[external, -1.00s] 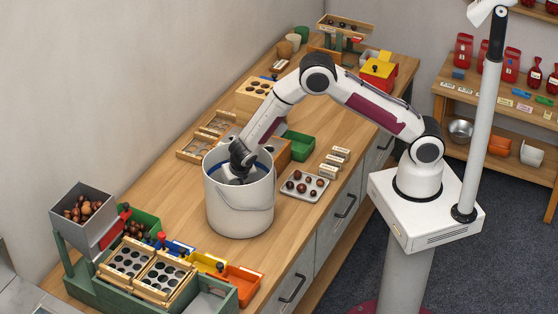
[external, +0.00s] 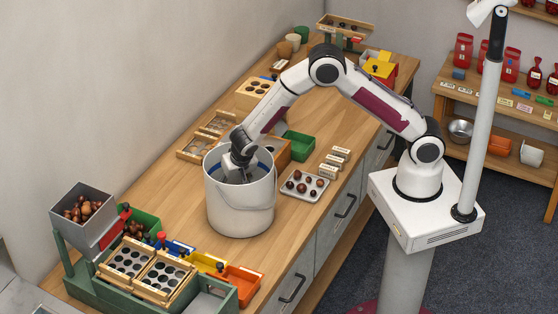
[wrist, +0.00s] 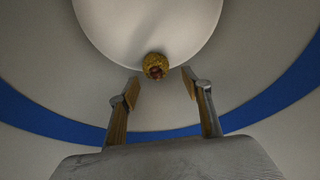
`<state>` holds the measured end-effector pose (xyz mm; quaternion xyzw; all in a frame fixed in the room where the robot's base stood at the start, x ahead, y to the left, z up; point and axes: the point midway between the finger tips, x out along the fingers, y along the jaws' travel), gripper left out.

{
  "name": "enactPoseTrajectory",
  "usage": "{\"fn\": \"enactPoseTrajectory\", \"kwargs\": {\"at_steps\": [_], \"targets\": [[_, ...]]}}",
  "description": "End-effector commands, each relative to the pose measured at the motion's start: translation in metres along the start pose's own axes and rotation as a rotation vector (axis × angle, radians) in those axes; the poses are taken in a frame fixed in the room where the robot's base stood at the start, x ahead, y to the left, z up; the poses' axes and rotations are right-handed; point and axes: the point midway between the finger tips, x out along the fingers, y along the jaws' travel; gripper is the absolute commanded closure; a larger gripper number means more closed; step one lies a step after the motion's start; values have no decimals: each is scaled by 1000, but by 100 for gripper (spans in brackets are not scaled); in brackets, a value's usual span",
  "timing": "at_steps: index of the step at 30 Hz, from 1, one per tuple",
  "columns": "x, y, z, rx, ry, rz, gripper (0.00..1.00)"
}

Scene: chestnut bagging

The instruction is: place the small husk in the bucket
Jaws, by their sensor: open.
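The white bucket (external: 240,208) stands on the wooden bench, with a blue band (wrist: 60,125) around its inside in the wrist view. My gripper (wrist: 160,88) is open, with its two fingers spread and nothing between them. In the external view my gripper (external: 238,172) reaches down into the bucket's mouth, and its fingertips are hidden by the wall. The small husk (wrist: 156,66), a yellow-brown spiny ball with a dark reddish opening, lies inside the bucket on the pale round floor (wrist: 150,25), beyond the fingertips and apart from them. The husk is hidden in the external view.
A tray of chestnuts (external: 325,187) lies right of the bucket. A green bin (external: 300,148) and wooden sorting trays (external: 195,148) stand behind it. A grey hopper of chestnuts (external: 68,200) and a sorting rack (external: 110,285) stand in front. The bucket walls surround my gripper.

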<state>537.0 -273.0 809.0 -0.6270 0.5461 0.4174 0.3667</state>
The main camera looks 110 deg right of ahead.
Motion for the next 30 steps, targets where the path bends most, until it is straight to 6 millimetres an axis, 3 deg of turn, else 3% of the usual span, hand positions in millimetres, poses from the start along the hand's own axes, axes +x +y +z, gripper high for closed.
{"fn": "enactPoseTrajectory", "kwargs": {"at_steps": [12, 30], "targets": [[-44, 0, -19, 2, 0, -1, 52], [-50, 0, -21, 1, -1, 0, 52]]}}
